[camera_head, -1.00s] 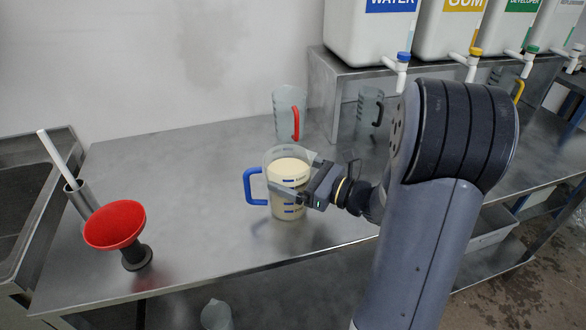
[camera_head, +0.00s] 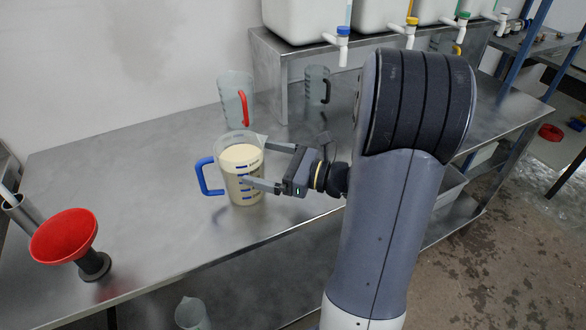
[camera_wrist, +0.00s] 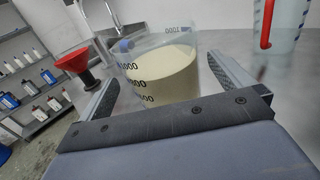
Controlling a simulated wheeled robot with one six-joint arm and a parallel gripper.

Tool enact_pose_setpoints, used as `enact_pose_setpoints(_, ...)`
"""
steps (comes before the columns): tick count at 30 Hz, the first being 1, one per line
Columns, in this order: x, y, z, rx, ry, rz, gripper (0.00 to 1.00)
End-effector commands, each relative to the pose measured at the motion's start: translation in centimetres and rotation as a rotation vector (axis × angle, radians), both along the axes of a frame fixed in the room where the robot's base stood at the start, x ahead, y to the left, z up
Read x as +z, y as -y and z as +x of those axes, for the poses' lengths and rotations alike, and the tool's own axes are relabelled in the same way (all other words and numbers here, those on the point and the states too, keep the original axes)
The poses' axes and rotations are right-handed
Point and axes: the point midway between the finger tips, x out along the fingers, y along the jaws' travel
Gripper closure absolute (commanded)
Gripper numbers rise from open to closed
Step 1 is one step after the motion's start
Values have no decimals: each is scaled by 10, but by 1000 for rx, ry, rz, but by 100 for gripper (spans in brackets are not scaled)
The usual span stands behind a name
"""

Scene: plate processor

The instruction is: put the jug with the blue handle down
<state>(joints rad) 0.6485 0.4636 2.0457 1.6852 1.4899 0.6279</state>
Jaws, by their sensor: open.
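The jug with the blue handle (camera_head: 243,180) stands upright on the steel table, with cream-coloured liquid in it. Its blue handle (camera_head: 206,176) points left in the head view. My gripper (camera_head: 262,161) is open at the jug's right side. Its fingers reach only to the near part of the jug, with the palm well apart from it. In the wrist view the jug (camera_wrist: 158,75) stands ahead between the spread fingertips (camera_wrist: 165,75), with a visible gap to the right finger.
A jug with a red handle (camera_head: 236,100) stands behind. A dark-handled jug (camera_head: 317,88) is by the shelf under the white containers (camera_head: 305,20). A red funnel (camera_head: 64,236) stands at left. The steel table (camera_head: 130,170) is clear between the funnel and the back wall.

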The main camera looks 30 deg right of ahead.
Motion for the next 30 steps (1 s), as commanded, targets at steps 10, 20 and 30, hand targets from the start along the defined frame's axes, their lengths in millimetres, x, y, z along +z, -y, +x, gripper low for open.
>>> enact_pose_setpoints(10,0,39,-39,-4,0,0,0)
enact_pose_setpoints(20,0,50,-50,0,0,0,0)
enact_pose_setpoints(30,0,49,-50,0,0,0,0)
